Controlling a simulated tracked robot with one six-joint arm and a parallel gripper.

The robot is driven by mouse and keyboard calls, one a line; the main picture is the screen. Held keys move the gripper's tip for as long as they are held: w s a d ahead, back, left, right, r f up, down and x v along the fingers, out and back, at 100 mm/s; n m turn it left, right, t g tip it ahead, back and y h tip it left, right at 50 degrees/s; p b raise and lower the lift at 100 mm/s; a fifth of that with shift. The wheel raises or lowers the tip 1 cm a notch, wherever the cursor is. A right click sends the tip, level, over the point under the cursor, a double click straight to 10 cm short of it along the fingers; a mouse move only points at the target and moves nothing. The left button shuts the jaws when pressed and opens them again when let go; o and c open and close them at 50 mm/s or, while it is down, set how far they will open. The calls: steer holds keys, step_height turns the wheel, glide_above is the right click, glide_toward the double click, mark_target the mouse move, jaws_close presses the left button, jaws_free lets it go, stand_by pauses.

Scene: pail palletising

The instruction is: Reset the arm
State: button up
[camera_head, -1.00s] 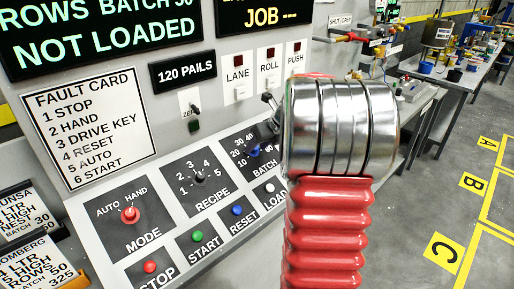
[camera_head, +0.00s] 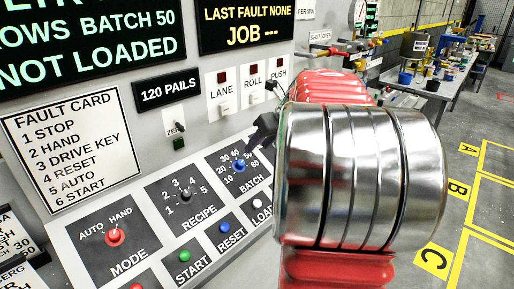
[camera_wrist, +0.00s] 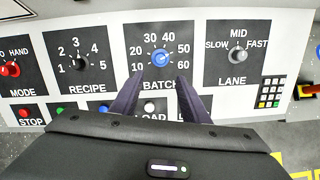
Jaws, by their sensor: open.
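My gripper (camera_head: 262,134) is a dark pair of fingers in front of the grey control panel, at the blue batch knob (camera_head: 239,166). In the wrist view the two fingers of my gripper (camera_wrist: 161,88) are spread apart, with nothing between them. The batch knob (camera_wrist: 160,57) shows just beyond the fingertips, apart from them in the picture. Whether a finger touches it I cannot tell. My red and silver arm fills the right middle of the head view and hides part of the panel.
The panel carries a red mode knob (camera_head: 115,237), a recipe knob (camera_head: 186,195), and a blue reset button (camera_head: 225,227). A lane knob (camera_wrist: 238,56) and keypad (camera_wrist: 271,92) lie right in the wrist view. Workbenches (camera_head: 432,84) stand behind; yellow-marked floor (camera_head: 470,205) is open.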

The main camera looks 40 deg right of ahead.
stand_by(0.6)
steer(key=s+a+f+n+g, duration=0.2)
steer(key=s+f+n, duration=0.25)
steer(key=n, duration=0.55)
steer(key=s+a+n, duration=0.4)
steer(key=a+n, duration=0.5)
steer(key=a, duration=0.2)
steer(key=s+a+f+n, duration=0.1)
steer(key=s+a+n, duration=0.3)
steer(key=a+n, duration=0.5)
steer(key=s+a+n, duration=0.3)
steer(key=a+n, duration=0.7)
steer(key=a, duration=0.5)
steer(key=shift+s+f, duration=0.2)
steer(key=shift+s, duration=0.2)
